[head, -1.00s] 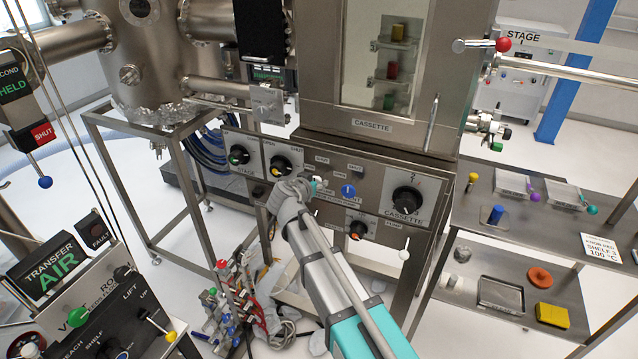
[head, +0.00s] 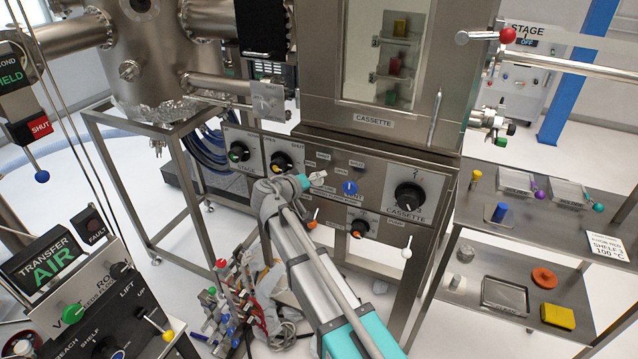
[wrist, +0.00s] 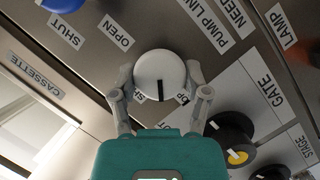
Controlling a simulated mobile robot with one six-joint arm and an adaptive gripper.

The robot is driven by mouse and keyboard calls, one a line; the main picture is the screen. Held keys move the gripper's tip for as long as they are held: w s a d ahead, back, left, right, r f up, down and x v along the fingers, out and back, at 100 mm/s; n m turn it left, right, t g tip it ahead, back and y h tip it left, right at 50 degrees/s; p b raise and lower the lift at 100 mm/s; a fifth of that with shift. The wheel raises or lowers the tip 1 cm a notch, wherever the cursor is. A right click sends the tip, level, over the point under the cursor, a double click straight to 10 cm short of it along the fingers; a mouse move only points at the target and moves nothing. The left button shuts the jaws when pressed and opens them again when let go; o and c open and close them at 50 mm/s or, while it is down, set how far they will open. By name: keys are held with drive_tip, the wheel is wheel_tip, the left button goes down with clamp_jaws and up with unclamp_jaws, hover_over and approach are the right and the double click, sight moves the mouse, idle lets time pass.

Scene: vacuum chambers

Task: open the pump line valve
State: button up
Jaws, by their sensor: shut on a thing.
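The pump line valve is a white round knob (wrist: 160,77) with a black pointer line, on the steel panel in the wrist view. The line points toward the bottom of that picture. A "PUMP LIN..." label (wrist: 208,27) is partly in view beyond it. My gripper (wrist: 159,80) is shut on the knob, one finger on each side. In the head view my gripper (head: 318,178) is at the panel, left of a blue knob (head: 349,188); the valve knob is hard to make out there. A small label by the right finger is partly hidden.
Black gate (head: 281,162) and stage (head: 239,152) knobs sit left of my gripper. A black cassette knob (head: 409,197) and an orange-tipped knob (head: 358,229) are to its right. Coloured valves and hoses (head: 235,300) stand below, left of my arm.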

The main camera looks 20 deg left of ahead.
drive_tip(key=n+b, duration=0.1)
drive_tip(key=n+h+b, duration=0.1)
drive_tip(key=n, duration=0.1)
drive_tip(key=n+t+b, duration=0.1)
drive_tip(key=shift+a+f+h, duration=0.1)
drive_tip(key=shift+f+h, duration=0.2)
drive_tip(key=shift+h, duration=0.1)
drive_tip(key=shift+r+n+t+h+b, duration=0.1)
drive_tip(key=shift+n+t+h+b, duration=0.35)
drive_tip(key=shift+n+b, duration=0.75)
drive_tip(key=shift+n+p, duration=0.35)
drive_tip(key=shift+n, duration=0.05)
drive_tip(key=o, duration=1.1)
drive_tip(key=shift+o, duration=0.2)
drive_tip(key=v, duration=1.2)
